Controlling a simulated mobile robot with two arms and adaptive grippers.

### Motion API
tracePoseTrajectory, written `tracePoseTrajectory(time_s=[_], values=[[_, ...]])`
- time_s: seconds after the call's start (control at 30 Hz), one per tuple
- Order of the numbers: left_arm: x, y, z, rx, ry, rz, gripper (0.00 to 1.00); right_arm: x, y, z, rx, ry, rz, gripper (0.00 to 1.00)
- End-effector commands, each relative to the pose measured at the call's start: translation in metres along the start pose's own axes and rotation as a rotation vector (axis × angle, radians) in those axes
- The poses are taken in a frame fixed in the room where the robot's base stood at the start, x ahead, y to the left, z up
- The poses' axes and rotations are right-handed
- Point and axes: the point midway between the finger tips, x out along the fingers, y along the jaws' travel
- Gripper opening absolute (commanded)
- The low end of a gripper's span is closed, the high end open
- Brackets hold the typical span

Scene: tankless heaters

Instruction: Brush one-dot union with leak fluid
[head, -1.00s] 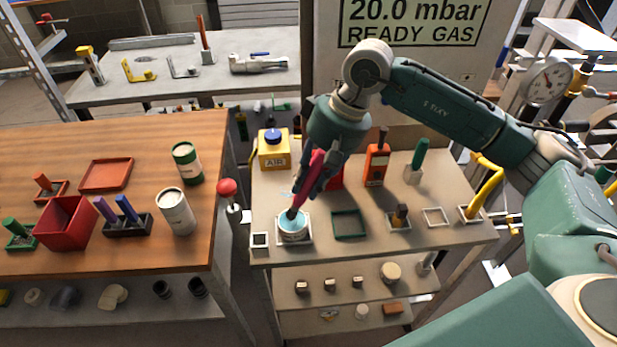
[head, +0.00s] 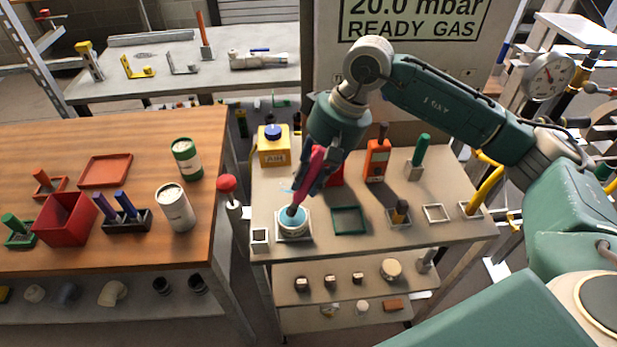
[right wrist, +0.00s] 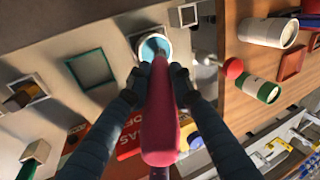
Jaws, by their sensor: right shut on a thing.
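My right gripper (head: 317,170) is shut on a brush with a pink-red handle (head: 313,173), which also fills the middle of the right wrist view (right wrist: 162,120). The brush points down and tilts. Its dark tip is in or at the mouth of a round white pot with light blue fluid (head: 293,222), standing in a pale square frame on the cart. The pot also shows in the right wrist view (right wrist: 150,46); how deep the tip sits I cannot tell. I cannot make out the one-dot union in these views. My left gripper is not in view.
On the cart stand a yellow bottle (head: 273,148), an orange device (head: 377,160), a green-handled tool (head: 417,155) and an empty green frame (head: 348,220). A red-knobbed lever (head: 227,184) is between cart and wooden table (head: 150,150). A pressure gauge (head: 548,76) is at right.

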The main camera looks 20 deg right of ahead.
Motion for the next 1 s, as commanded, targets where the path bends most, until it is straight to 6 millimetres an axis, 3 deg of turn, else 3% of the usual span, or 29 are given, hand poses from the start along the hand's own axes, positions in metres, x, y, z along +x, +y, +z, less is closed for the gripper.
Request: tracePoseTrajectory(time_s=[1.0], values=[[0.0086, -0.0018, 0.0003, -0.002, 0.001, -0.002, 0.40, 0.0070, 0.0023, 0.0006, 0.000, 0.000, 0.000, 0.00]])
